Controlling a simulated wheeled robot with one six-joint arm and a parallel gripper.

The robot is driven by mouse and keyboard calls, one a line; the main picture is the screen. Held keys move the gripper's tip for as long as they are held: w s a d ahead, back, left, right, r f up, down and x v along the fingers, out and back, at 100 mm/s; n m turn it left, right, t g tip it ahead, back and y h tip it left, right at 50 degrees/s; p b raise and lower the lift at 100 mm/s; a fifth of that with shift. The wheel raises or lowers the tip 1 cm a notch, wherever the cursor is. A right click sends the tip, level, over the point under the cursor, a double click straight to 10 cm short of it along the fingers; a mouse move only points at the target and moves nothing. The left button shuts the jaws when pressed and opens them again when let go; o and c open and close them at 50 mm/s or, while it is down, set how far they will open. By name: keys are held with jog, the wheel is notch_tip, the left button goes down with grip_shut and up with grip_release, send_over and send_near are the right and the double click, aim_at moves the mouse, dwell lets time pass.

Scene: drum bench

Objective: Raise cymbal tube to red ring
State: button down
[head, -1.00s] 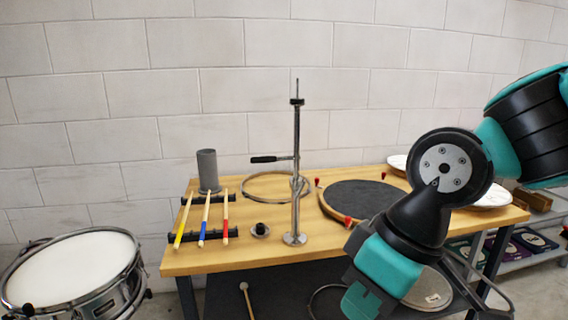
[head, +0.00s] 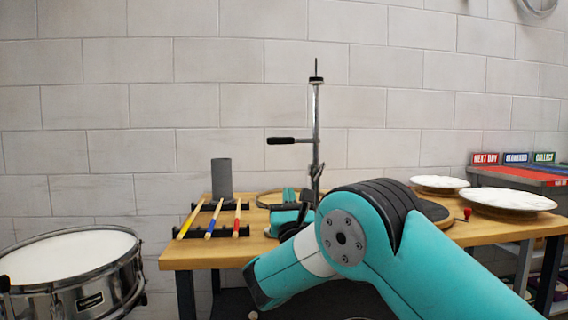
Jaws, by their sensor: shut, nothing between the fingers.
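The cymbal stand's chrome tube (head: 316,115) stands upright at the back middle of the bench in the head view. A thin rod rises above its dark top collar. A black-handled lever (head: 281,140) sticks out to its left. A small chrome clamp (head: 316,172) sits lower down. I cannot make out a red ring on the tube. My gripper (head: 308,198) is beside the lower part of the stand, mostly hidden behind my own arm. It looks shut and empty. Whether it touches the stand I cannot tell. The stand's base is hidden.
A grey cylinder (head: 221,178) and a rack with yellow, blue and red-marked sticks (head: 211,219) are on the bench's left. White cymbal-like discs (head: 508,199) lie to the right. A snare drum (head: 70,260) stands in front left. A hoop lies behind my arm.

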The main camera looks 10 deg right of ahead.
jog(key=s+r+p+x, duration=0.1)
jog(key=r+p+x, duration=0.1)
jog(key=p+x, duration=1)
jog(key=shift+d+r+p, duration=0.15)
jog(key=shift+r+p, duration=0.25)
jog(key=shift+p, duration=3.35)
notch_tip(320, 180, up, 6)
jog(key=p, duration=0.4)
